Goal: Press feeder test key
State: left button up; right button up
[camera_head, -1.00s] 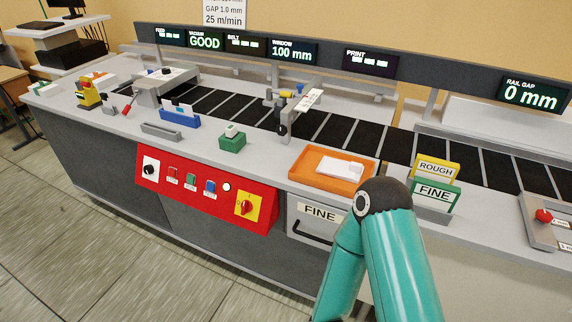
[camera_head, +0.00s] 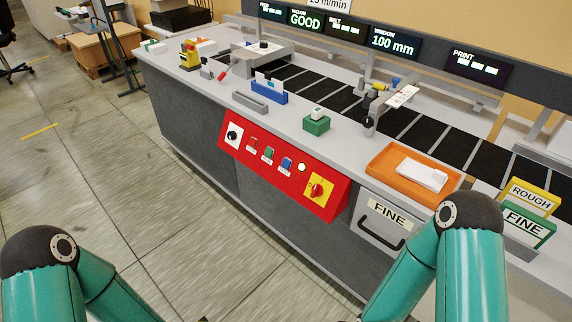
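A red control panel (camera_head: 282,167) is on the front face of the long machine. It has a black knob (camera_head: 233,134), a red key (camera_head: 252,145), a green key (camera_head: 268,153), a blue key (camera_head: 286,164), a white round light or button (camera_head: 302,167) and a red rotary switch on a yellow plate (camera_head: 318,190). The small key labels are too small to read for certain, so I cannot tell which is the feeder test key. My teal arms show at the lower left and lower right, apart from the panel. Both grippers are out of sight below the frame.
On the grey worktop are a green box (camera_head: 316,124), a blue holder (camera_head: 269,95), an orange tray (camera_head: 386,162) and ROUGH and FINE signs. A drawer marked FINE (camera_head: 384,222) is right of the panel. The floor in front is clear.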

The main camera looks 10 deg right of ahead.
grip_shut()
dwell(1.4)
